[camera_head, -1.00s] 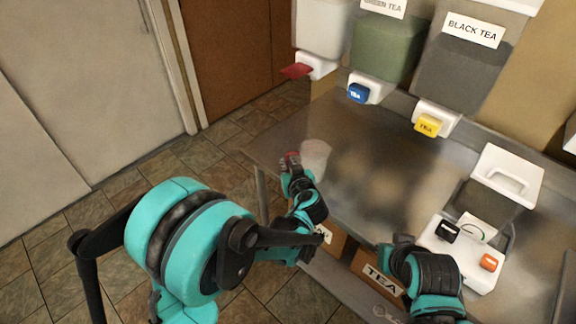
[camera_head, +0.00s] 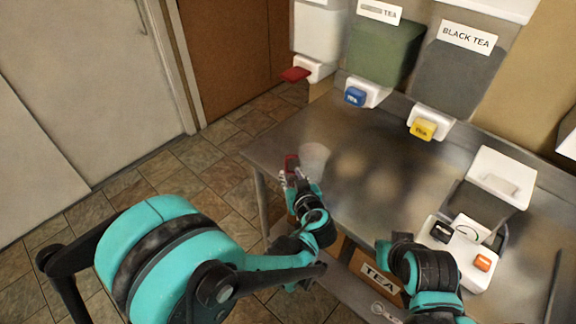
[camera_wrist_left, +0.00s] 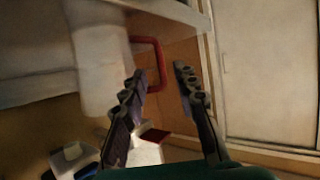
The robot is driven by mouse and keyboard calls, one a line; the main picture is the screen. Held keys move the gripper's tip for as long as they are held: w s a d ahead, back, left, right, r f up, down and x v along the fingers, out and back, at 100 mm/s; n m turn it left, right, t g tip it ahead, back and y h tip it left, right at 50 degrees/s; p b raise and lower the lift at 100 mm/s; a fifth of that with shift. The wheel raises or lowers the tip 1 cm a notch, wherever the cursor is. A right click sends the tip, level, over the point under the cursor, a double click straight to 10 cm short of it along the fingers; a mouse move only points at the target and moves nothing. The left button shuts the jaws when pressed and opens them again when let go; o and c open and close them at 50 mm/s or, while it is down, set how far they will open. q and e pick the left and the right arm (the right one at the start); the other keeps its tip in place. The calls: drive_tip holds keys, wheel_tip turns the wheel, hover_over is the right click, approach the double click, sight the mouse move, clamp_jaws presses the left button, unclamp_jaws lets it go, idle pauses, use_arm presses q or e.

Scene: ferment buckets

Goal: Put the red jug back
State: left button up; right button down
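The red jug has a pale, translucent body (camera_head: 315,157) and a red handle (camera_head: 291,161). It stands on the metal counter near its left end. My left gripper (camera_head: 291,174) is at the handle side of the jug. In the left wrist view the jug body (camera_wrist_left: 98,55) is left of my left gripper (camera_wrist_left: 159,72). The fingers are open, and the upright bar of the red handle (camera_wrist_left: 159,67) shows between their tips. I cannot see contact. My right gripper (camera_head: 386,248) is low over the counter's front edge; its fingertips are unclear.
Dispensers with a red tap (camera_head: 295,74), a blue tap (camera_head: 355,96) and a yellow tap (camera_head: 423,129) line the back of the metal counter (camera_head: 375,165). A white and grey machine (camera_head: 462,252) stands at the right. A tea box (camera_head: 379,277) sits below. The middle counter is clear.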

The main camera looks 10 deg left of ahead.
use_arm(q)
drive_tip(key=s+a+r+m+g+h, duration=0.1)
drive_tip(key=s+a+m+g+h, duration=0.1)
drive_tip(key=s+a, duration=0.4)
drive_tip(key=s+a+r+m+g+h+p, duration=0.1)
drive_tip(key=s+a, duration=0.5)
drive_tip(key=s, duration=0.8)
drive_tip(key=r+m+g+h, duration=0.1)
drive_tip(key=g, duration=0.1)
drive_tip(key=shift+a+r+g+h, duration=0.2)
drive_tip(key=shift+r+g+h, duration=0.05)
drive_tip(key=shift+g+h, duration=0.05)
